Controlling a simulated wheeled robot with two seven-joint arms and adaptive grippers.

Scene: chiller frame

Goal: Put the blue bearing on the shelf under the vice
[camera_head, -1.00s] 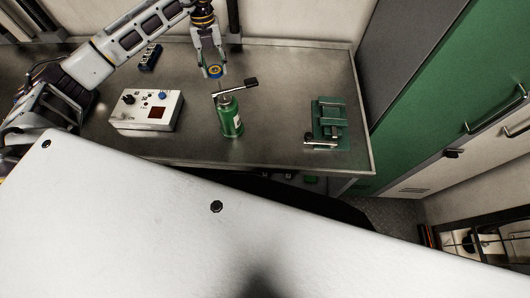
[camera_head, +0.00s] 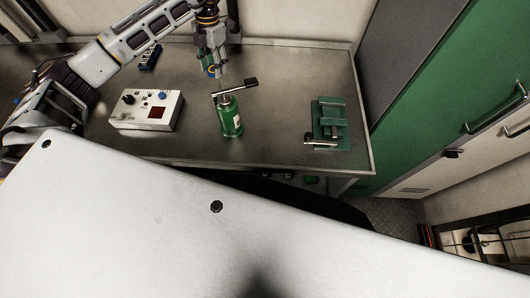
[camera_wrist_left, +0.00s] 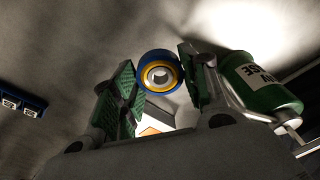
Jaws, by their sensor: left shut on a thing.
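The blue bearing (camera_head: 211,71), a blue ring with a yellow inner ring, is between the fingertips of my left gripper (camera_head: 212,67) at the back of the metal bench. In the left wrist view the bearing (camera_wrist_left: 160,73) sits between the green finger pads, and the left gripper (camera_wrist_left: 158,80) is shut on it. The green vice (camera_head: 330,122) stands at the right end of the bench top. The space under the bench is mostly hidden by the bench top and a large pale surface in front. My right gripper is not in view.
A green bottle (camera_head: 231,117) stands in front of the left gripper, with a dark-ended lever (camera_head: 236,87) by its top. A white control box (camera_head: 147,110) lies left of it, and a blue block (camera_head: 150,57) behind. Green cabinets (camera_head: 440,95) close the right side.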

